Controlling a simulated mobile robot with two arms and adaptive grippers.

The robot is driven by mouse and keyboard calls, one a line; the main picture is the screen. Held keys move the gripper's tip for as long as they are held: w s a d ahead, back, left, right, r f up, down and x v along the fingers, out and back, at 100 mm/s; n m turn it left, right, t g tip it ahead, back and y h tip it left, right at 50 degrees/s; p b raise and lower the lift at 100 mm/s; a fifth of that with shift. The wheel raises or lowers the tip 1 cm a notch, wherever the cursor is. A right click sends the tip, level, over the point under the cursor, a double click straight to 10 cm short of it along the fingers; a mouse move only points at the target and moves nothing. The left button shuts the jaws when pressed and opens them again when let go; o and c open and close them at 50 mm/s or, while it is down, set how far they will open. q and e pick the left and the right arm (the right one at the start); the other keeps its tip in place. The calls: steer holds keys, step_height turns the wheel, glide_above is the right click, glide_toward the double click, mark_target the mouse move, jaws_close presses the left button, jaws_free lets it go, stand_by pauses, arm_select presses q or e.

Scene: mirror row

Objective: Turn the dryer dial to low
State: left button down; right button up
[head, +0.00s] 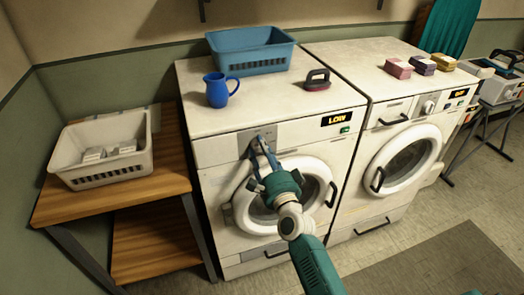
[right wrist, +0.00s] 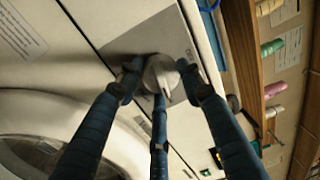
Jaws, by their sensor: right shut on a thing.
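In the right wrist view the dial (right wrist: 163,76) is a pale round knob on a grey panel. The blue fingers of my right gripper (right wrist: 160,82) are closed around it. The arm reaches in from below, in front of the door. My left gripper is not in view.
A blue basket (head: 250,52), a blue jug (head: 219,90) and a dark iron-like thing (head: 317,80) stand on top. A second white machine (head: 410,145) stands close at right. A wooden shelf (head: 155,185) with a white basket (head: 105,150) is at left.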

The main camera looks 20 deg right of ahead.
steer(key=shift+a+f, duration=0.15)
steer(key=shift+f, duration=0.05)
steer(key=o, duration=1.2)
steer(key=shift+c, duration=0.2)
steer(key=shift+r, duration=0.15)
steer(key=s+f, duration=0.1)
steer(key=s, duration=1.1)
